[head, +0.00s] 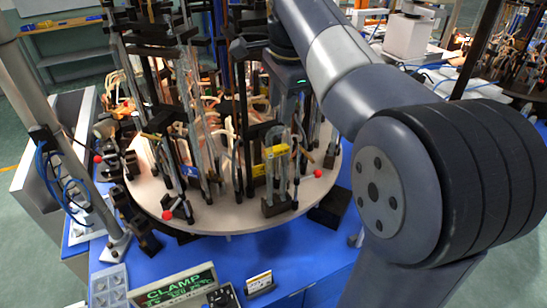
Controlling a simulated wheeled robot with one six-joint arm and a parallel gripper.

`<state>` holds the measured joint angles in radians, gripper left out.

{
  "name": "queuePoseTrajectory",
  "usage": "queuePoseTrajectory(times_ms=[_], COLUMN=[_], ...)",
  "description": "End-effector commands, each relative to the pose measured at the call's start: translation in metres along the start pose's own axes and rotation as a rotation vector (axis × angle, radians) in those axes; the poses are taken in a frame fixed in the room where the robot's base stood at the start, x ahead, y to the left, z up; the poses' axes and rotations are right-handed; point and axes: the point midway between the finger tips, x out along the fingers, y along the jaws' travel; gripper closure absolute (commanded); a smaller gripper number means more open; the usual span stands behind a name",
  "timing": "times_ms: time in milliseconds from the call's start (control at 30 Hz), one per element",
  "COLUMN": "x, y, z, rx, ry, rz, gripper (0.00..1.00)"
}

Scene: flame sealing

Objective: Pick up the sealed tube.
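Several upright clear glass tubes stand in dark holders on a round pale turntable (235,220). One glass tube (297,165) stands at the front right of the turntable, close to a yellow label and above a dark block. I cannot tell for certain which tube is the sealed one. My gripper (289,98) hangs from my arm at the top centre, above and just behind the front-right tubes. Its fingers blend into the dark fixtures, so whether it is open, shut or touching glass is unclear.
Dark posts and clamps crowd the turntable, with red-tipped knobs (318,173) at its edge. A CLAMP display box (172,288) and a small grey tray (108,287) sit on the blue surface (300,255) in front. A metal pole (60,140) rises at left.

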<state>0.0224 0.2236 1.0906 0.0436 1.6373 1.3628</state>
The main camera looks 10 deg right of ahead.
Motion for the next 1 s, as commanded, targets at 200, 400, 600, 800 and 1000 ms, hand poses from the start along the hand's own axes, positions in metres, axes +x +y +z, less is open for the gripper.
queuePoseTrajectory(times_ms=[200,400,600,800,1000], x=[0.029,0.047,0.076,0.084,0.084], y=[0.0,-0.002,-0.003,-0.003,-0.003], z=[0.0,0.0,0.0,0.0,0.0], rx=[-0.002,-0.003,-0.003,-0.003,-0.003], ry=[0.001,0.001,0.001,0.002,0.002], rz=[0.0,0.002,0.001,-0.002,-0.002], gripper=[0.61,0.61,0.61,0.61,0.67])
